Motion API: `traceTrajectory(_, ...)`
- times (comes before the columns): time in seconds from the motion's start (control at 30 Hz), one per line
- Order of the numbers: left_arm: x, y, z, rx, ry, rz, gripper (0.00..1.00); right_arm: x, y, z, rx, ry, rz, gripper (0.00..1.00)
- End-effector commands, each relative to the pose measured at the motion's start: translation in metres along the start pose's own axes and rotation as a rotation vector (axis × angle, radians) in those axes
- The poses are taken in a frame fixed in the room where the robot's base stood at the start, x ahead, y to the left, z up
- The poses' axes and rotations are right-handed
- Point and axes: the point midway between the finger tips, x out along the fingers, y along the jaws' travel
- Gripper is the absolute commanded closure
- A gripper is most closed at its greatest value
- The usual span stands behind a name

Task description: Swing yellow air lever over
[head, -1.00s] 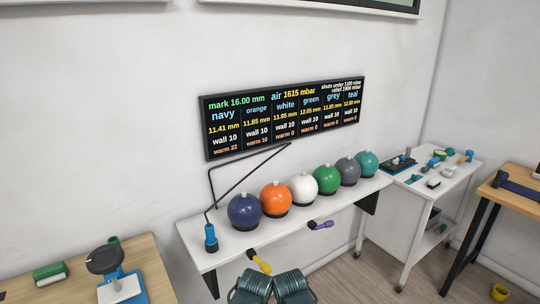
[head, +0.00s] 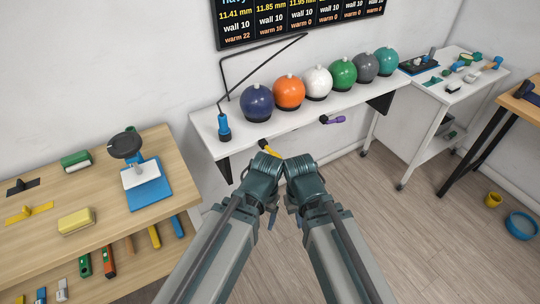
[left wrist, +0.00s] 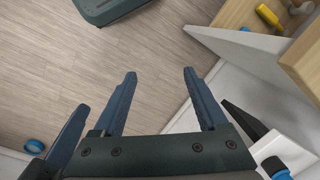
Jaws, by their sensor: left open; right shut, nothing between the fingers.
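The yellow air lever (head: 268,149) juts out below the front edge of the white wall shelf, under the navy and orange balls. Its lower part is hidden behind my left arm. A purple lever (head: 333,120) sits farther right on the same edge. My left gripper (head: 273,218) is mostly hidden by its own arm; in the left wrist view (left wrist: 160,82) its fingers are spread with nothing between them. My right gripper (head: 300,218) is shut and empty, beside the left one. Neither gripper visibly touches the lever.
The shelf (head: 235,140) holds a row of several coloured balls and a blue fitting (head: 224,127). A wooden bench (head: 110,220) with tools stands at left. A white cart (head: 440,95) stands at right.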

Motion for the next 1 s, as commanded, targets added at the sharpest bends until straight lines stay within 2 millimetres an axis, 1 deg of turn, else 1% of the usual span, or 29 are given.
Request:
traceTrajectory(0.03, 0.0, 0.0, 0.0, -0.001, 0.001, 0.0, 0.3, 0.0, 0.0, 0.0, 0.0, 0.0, 0.0, 1.0)
traceTrajectory(0.1, -0.001, -0.002, -0.005, -0.023, 0.02, 0.008, 0.43, -0.001, 0.0, 0.0, 0.0, 0.0, 0.0, 1.0)
traceTrajectory(0.17, -0.002, -0.007, -0.018, -0.081, 0.067, 0.029, 0.53, -0.003, 0.0, 0.0, 0.0, 0.0, 0.0, 1.0)
traceTrajectory(0.2, -0.004, -0.012, -0.03, -0.142, 0.117, 0.051, 0.61, -0.004, 0.0, 0.0, 0.0, 0.0, 0.0, 1.0)
traceTrajectory(0.27, -0.009, -0.023, -0.053, -0.255, 0.208, 0.095, 0.72, -0.006, 0.001, 0.0, 0.0, 0.0, 0.0, 1.0)
traceTrajectory(0.3, -0.013, -0.032, -0.069, -0.337, 0.272, 0.128, 0.79, -0.008, 0.001, 0.0, 0.0, 0.0, 0.0, 1.0)
traceTrajectory(0.37, -0.021, -0.046, -0.091, -0.455, 0.363, 0.178, 0.9, -0.01, 0.001, 0.001, 0.0, 0.0, 0.0, 1.0)
traceTrajectory(0.4, -0.027, -0.056, -0.103, -0.53, 0.418, 0.211, 0.97, -0.011, 0.001, 0.001, 0.0, 0.0, 0.0, 1.0)
traceTrajectory(0.43, -0.032, -0.063, -0.112, -0.581, 0.456, 0.235, 1.0, -0.012, 0.001, 0.001, 0.0, 0.0, 0.0, 1.0)
traceTrajectory(0.5, -0.042, -0.078, -0.128, -0.684, 0.532, 0.283, 1.0, -0.013, 0.001, 0.001, 0.0, 0.0, 0.0, 1.0)
traceTrajectory(0.63, -0.054, -0.097, -0.144, -0.797, 0.618, 0.34, 1.0, -0.014, 0.001, 0.001, 0.0, 0.0, 0.0, 1.0)
traceTrajectory(0.73, -0.057, -0.1, -0.147, -0.824, 0.638, 0.355, 1.0, -0.014, 0.001, 0.001, 0.0, 0.0, 0.0, 1.0)
traceTrajectory(0.83, -0.055, -0.1, -0.149, -0.824, 0.639, 0.356, 1.0, -0.012, 0.001, 0.001, 0.0, 0.0, 0.0, 1.0)
traceTrajectory(0.93, -0.048, -0.1, -0.153, -0.822, 0.638, 0.355, 1.0, -0.004, 0.0, 0.0, 0.0, 0.0, 0.0, 1.0)
traceTrajectory(1.0, -0.039, -0.099, -0.159, -0.821, 0.638, 0.354, 1.0, 0.004, 0.0, 0.0, 0.0, 0.0, 0.0, 1.0)
